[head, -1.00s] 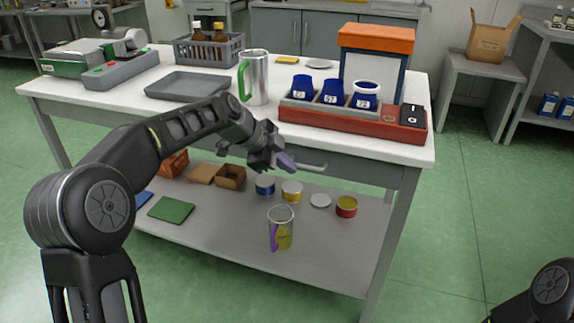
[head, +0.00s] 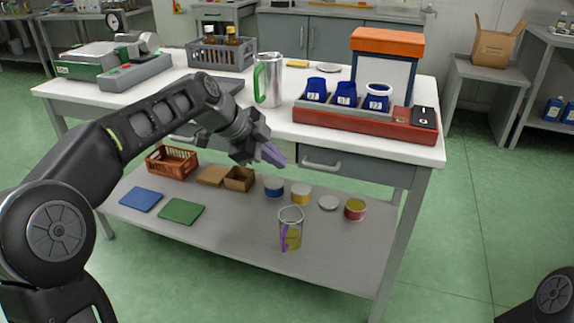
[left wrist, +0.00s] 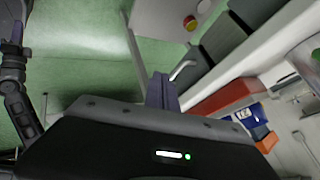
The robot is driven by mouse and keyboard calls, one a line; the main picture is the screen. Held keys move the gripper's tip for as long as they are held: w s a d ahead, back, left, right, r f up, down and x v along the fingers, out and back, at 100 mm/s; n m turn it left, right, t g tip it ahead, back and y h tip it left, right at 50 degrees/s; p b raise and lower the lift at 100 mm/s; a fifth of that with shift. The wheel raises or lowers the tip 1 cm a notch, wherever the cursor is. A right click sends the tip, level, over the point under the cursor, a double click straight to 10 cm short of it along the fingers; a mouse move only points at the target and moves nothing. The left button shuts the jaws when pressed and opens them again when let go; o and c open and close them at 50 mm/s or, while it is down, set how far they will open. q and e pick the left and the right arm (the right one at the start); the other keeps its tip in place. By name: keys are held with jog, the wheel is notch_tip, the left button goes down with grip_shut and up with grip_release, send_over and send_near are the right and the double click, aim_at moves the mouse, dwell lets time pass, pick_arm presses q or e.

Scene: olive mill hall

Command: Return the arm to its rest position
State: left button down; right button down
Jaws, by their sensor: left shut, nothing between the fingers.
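My left gripper (head: 272,154) is in front of the table's near edge, beside the drawer, and points to the lower right. Its purple-grey fingers are shut with nothing between them; the shut fingers also show in the left wrist view (left wrist: 162,92). My left arm comes in from the left in the head view and crosses in front of the table. Of my right arm only a dark joint shows at the lower right corner; its gripper is out of view.
The white table (head: 310,135) bears a metal jug (head: 270,82) with a green handle, a grey crate (head: 220,55) of bottles and a red tray (head: 365,122) with blue cups. The lower shelf (head: 235,215) holds a clear jug (head: 291,228), tins and boxes. The drawer handle (head: 322,166) juts out near the gripper.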

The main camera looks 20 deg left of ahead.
pick_arm(q)
jog(key=shift+s+a+r, duration=0.2)
jog(key=shift+r, duration=0.1)
dwell(0.4)
